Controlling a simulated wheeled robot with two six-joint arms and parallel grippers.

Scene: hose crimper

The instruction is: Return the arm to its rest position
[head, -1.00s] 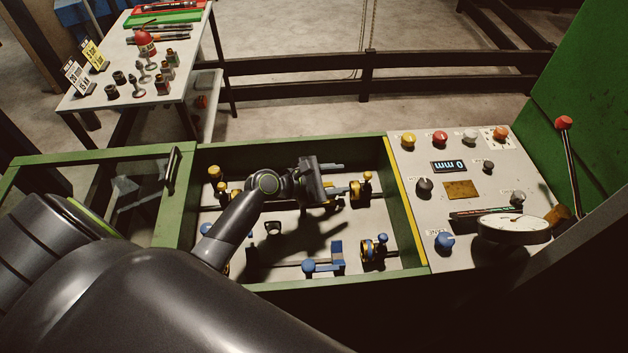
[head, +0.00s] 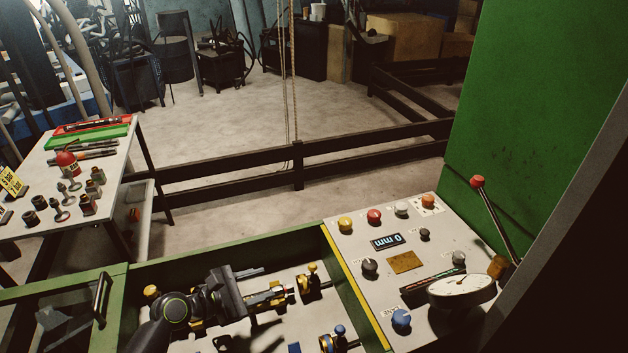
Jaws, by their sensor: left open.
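My left arm (head: 178,306) reaches into the green-framed bed of the machine from the lower left of the head view. My left gripper (head: 262,284) is over the bed, with its fingers apart and pointing right. It is close to a yellow-and-metal clamp fitting (head: 272,294); I cannot tell whether they touch. Nothing shows clearly held between the fingers. The rest of my left arm is cut off by the lower edge of the picture. My right gripper is not in view.
The green bed frame (head: 230,253) surrounds the gripper. The control panel (head: 350,262), with coloured knobs, a display reading 0 mm, a gauge (head: 461,288) and a red-topped lever (head: 494,215), stands to the right. A table (head: 125,165) with fittings stands at the left.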

